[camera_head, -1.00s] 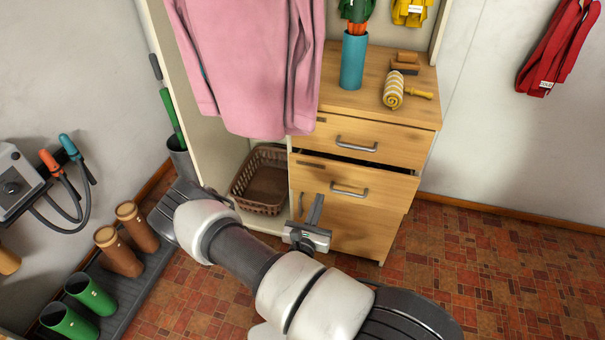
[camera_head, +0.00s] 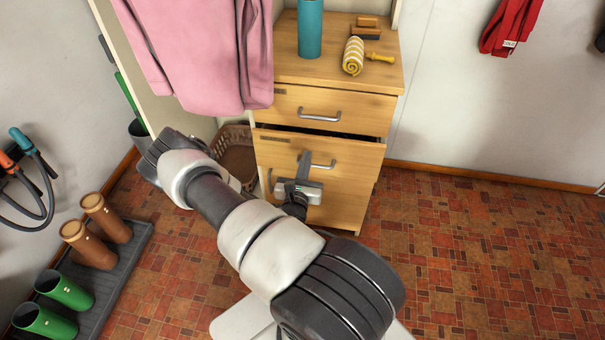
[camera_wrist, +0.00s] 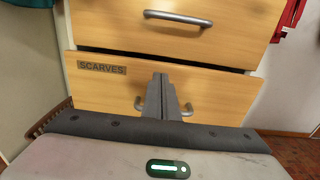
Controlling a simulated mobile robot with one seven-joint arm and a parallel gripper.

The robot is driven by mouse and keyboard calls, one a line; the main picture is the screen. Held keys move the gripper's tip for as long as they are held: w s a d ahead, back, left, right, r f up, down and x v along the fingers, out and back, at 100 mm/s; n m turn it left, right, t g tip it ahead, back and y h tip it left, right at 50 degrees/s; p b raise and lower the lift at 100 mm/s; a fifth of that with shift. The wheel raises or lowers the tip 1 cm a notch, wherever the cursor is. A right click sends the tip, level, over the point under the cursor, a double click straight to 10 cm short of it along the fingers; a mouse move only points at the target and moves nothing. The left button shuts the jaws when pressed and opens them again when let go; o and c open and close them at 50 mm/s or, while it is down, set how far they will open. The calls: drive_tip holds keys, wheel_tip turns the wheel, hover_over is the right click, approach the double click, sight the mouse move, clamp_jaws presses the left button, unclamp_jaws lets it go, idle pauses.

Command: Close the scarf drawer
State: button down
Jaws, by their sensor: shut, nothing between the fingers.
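The scarf drawer (camera_head: 353,153) is the middle drawer of the wooden cabinet. Its SCARVES label (camera_wrist: 102,68) is readable in the wrist view. The drawer front (camera_wrist: 222,96) stands out slightly, with a dark gap along its top edge. Its metal handle (camera_head: 325,166) shows on both sides of the fingers in the wrist view. My gripper (camera_head: 305,157) is shut and empty in front of the drawer, with its fingers (camera_wrist: 159,80) pointing at the front by the handle. I cannot tell whether the fingertips touch the drawer.
The upper drawer (camera_head: 350,112) looks shut. A blue cylinder (camera_head: 310,30) and a striped roller (camera_head: 353,56) are on top. A pink garment (camera_head: 205,55) hangs left, above a wicker basket (camera_head: 238,160). Boots (camera_head: 105,217) stand at left; the tiled floor (camera_head: 480,240) at right is clear.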

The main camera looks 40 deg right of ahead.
sight(310, 139)
drive_tip(key=shift+b+x, duration=0.5)
drive_tip(key=shift+x, duration=2.25)
drive_tip(key=x, duration=0.4)
drive_tip(key=shift+w, duration=0.1)
drive_tip(key=shift+w+d+r, duration=0.1)
drive_tip(key=shift+w+r, duration=0.05)
drive_tip(key=shift+r, duration=0.05)
